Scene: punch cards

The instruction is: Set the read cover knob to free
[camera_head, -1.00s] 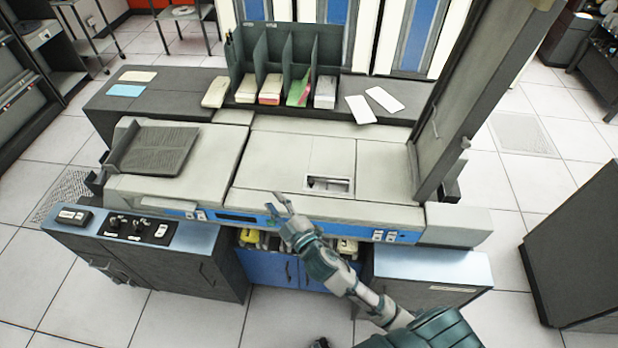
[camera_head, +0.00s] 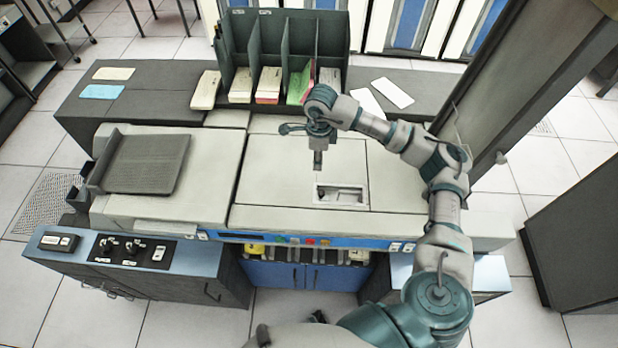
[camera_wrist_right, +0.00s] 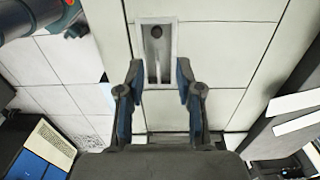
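The card machine (camera_head: 260,185) has a flat pale top with a small rectangular recess (camera_head: 355,196). In the right wrist view the recess (camera_wrist_right: 170,45) lies ahead of the fingers, with a dark round spot, perhaps the read cover knob (camera_wrist_right: 156,31), at its far end. I cannot read its setting. My right gripper (camera_head: 318,167) points down above the machine top, just behind and left of the recess. In the right wrist view its fingers (camera_wrist_right: 158,66) are apart with nothing between them. My left gripper is not in view.
A card rack (camera_head: 283,38) stands behind the machine. A dark ribbed tray (camera_head: 148,165) is on its left, above a control panel (camera_head: 133,250) with two dark knobs. A tall grey panel (camera_head: 500,85) rises at the right, close to my right arm.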

